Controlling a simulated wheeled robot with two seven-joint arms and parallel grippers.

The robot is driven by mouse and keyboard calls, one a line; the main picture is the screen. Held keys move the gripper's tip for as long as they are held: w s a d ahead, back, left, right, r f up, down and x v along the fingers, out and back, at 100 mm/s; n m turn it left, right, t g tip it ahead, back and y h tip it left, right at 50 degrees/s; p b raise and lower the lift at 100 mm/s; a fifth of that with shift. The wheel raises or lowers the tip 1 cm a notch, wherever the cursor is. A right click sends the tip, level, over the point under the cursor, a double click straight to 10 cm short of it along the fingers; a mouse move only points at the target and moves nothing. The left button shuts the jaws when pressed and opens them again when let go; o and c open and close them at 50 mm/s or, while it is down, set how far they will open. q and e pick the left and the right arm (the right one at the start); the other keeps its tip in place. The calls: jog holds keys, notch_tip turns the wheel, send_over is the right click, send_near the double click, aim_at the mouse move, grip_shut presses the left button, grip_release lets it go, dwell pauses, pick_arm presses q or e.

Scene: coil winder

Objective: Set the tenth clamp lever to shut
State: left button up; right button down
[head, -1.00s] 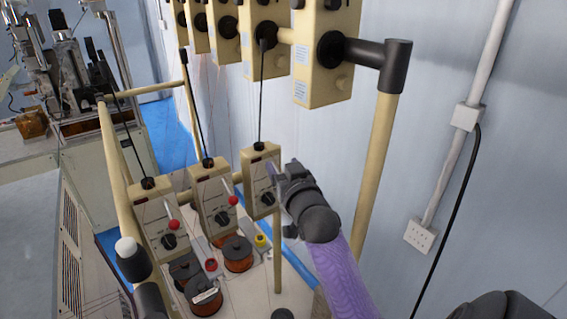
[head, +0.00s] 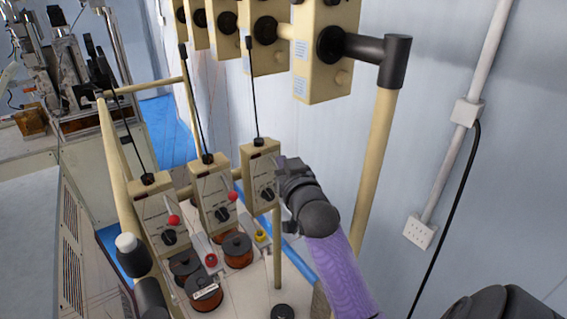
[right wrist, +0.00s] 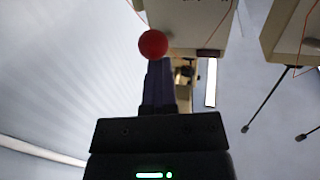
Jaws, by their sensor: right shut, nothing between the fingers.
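Three cream tensioner boxes stand in a row on a rail in the head view. The left box (head: 155,212) and the middle box (head: 212,195) each show a red ball-ended lever. The right box (head: 260,175) shows a dark knob; any lever on it is hidden. My right gripper (head: 283,168) is at the right side of this box, its fingertips hidden. In the right wrist view, the closed purple fingers of my right gripper (right wrist: 158,72) point at a red ball (right wrist: 153,44) just beyond their tips. I cannot tell whether they touch. My left gripper is not in view.
Larger cream boxes (head: 322,50) hang on an upper rail, with an upright post (head: 375,150) right of my gripper. Thin black rods (head: 253,95) rise from the lower boxes. Copper spools (head: 235,250) stand below.

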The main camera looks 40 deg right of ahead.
dwell(0.8)
jog(key=shift+c, duration=2.4)
grip_release()
jog(key=b+v, duration=0.2)
jog(key=v, duration=0.8)
jog(key=shift+f, duration=0.1)
